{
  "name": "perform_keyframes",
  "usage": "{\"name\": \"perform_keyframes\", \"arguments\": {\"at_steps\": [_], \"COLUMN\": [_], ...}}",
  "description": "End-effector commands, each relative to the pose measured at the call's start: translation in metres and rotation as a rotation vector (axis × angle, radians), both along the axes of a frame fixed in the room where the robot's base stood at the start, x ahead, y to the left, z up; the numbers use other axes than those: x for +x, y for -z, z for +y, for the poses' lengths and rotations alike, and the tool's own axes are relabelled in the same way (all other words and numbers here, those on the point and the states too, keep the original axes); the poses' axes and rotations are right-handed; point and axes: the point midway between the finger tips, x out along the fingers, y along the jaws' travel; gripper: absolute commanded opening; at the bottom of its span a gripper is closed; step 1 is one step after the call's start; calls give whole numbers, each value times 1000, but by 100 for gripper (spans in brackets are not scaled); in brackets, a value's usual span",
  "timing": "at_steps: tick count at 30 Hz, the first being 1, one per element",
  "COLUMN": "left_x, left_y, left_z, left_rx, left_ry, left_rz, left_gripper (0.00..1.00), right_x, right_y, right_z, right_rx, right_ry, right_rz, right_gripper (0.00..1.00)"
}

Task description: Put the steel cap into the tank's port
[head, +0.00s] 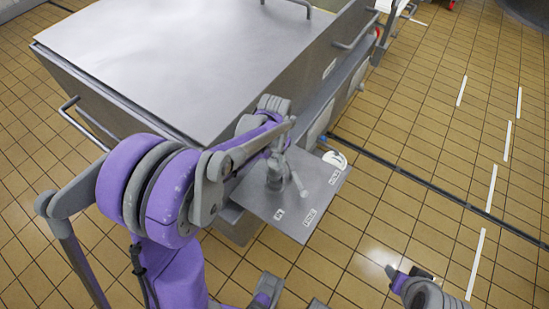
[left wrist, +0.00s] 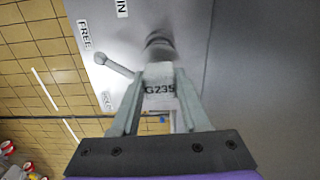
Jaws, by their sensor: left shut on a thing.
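My left gripper (head: 279,146) is low over a steel plate (head: 310,185) fixed to the side of the tank (head: 190,60). In the left wrist view its fingers (left wrist: 160,98) are shut on a pale piece marked "G235" (left wrist: 160,82), seemingly the steel cap. Just beyond that piece is a dark round fitting (left wrist: 160,46), seemingly the port; I cannot tell whether they touch. A lever with a ball end (left wrist: 86,58) extends beside it towards the "FREE" label. The port's opening is hidden. Part of my right arm (head: 418,289) shows at the lower right; its jaws are unclear.
The tank has a flat lid and a bar handle (head: 362,30) on its side. A label marked "IN" (head: 279,216) is on the plate. Tiled floor (head: 400,210) with white strips and a dark drain line lies open to the right.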

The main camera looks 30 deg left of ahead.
Motion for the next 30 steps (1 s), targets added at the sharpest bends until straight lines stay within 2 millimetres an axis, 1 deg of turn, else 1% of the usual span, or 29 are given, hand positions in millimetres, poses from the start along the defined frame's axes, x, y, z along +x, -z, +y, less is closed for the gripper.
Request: {"name": "perform_keyframes", "arguments": {"at_steps": [8, 30], "left_x": [0, 0], "left_y": [2, 25], "left_z": [0, 0], "left_rx": [0, 0], "left_ry": [0, 0], "left_rz": [0, 0], "left_gripper": [0, 0], "right_x": [0, -2], "right_y": [2, 20], "right_z": [0, 0], "right_rx": [0, 0], "right_ry": [0, 0], "right_rz": [1, 6], "right_gripper": [51, 51]}}
